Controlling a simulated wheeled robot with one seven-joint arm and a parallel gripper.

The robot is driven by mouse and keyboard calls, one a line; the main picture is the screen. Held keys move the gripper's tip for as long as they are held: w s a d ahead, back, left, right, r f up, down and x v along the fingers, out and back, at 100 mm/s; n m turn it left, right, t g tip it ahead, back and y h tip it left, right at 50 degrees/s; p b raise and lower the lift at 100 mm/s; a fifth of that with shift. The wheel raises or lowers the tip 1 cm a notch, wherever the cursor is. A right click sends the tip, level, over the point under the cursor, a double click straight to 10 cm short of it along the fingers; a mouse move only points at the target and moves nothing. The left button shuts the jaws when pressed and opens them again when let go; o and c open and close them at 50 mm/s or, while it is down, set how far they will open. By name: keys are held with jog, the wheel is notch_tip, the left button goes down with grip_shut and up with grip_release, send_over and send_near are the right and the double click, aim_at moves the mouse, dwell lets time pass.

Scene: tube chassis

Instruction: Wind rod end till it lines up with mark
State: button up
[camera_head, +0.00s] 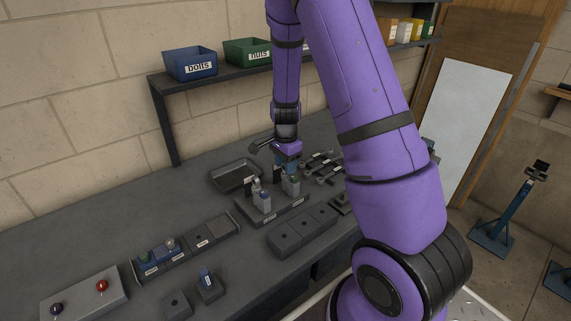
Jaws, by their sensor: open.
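My gripper (280,172) hangs from the purple arm over the workbench and points down. It is open, just above a dark labelled holder (288,213) with small upright grey pieces. One grey upright piece (263,199) stands at the left of the holder, with a small part on top that may be a rod end. Another upright piece with a green part (294,180) stands to its right, close under the gripper. The fingertips are small in this view, and I cannot tell whether they touch either piece. I cannot make out the mark.
An empty tray (222,185) lies left of my gripper, and wrenches (322,163) lie right. A labelled rack (205,242), a dark block row (302,232) and a box with red and dark knobs (85,297) stand nearer. Bins marked bolts (190,63) and nuts (246,50) sit on the shelf.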

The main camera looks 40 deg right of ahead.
grip_shut()
jog(key=n, duration=0.5)
jog(key=n, duration=0.5)
jog(key=shift+n, duration=0.3)
jog(key=n, duration=0.5)
jog(key=shift+s, duration=0.1)
